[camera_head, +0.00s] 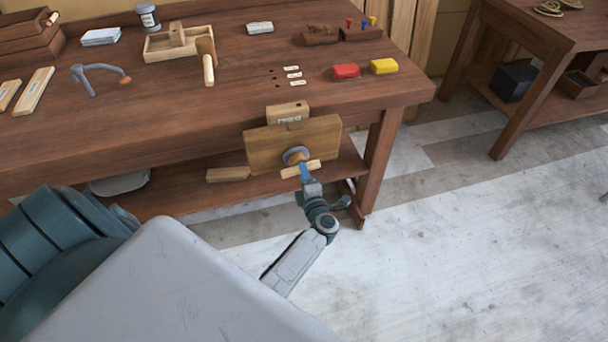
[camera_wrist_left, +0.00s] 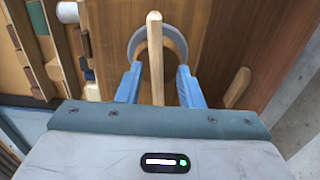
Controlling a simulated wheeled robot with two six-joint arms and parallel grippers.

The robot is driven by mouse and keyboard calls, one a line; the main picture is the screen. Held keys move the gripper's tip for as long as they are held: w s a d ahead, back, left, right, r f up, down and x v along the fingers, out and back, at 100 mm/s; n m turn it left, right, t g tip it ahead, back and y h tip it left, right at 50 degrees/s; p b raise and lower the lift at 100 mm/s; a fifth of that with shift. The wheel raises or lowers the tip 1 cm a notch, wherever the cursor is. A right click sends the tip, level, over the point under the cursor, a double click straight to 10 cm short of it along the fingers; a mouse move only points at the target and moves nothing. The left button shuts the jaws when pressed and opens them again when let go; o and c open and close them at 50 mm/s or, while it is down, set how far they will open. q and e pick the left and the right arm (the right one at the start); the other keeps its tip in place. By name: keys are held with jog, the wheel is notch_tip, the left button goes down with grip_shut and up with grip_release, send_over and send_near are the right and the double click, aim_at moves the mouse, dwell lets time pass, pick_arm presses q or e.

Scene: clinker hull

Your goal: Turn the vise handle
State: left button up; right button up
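The vise is on the front edge of the workbench. Its wooden jaw (camera_head: 262,150) hangs there, with a round grey hub (camera_head: 295,155) on its face. The vise handle (camera_head: 313,165), a pale wooden bar, crosses the hub and lies nearly level, slightly tilted. My left gripper (camera_head: 306,171) is at the handle. In the left wrist view the blue fingers of my left gripper (camera_wrist_left: 159,88) stand apart, one on each side of the handle (camera_wrist_left: 155,50), with gaps visible on both sides. My right gripper is not in view.
The workbench top (camera_head: 190,115) carries a wooden mallet (camera_head: 208,65), a red block (camera_head: 346,71), a yellow block (camera_head: 384,66) and a blue-grey curved tool (camera_head: 95,72). A bench leg (camera_head: 379,155) stands right of the vise. A second table (camera_head: 545,30) is at far right, with open floor between.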

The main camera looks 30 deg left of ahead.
pick_arm(q)
jog(key=shift+s, duration=0.1)
jog(key=v, duration=1)
jog(key=shift+s+d+p, duration=0.25)
jog(key=shift+p, duration=0.2)
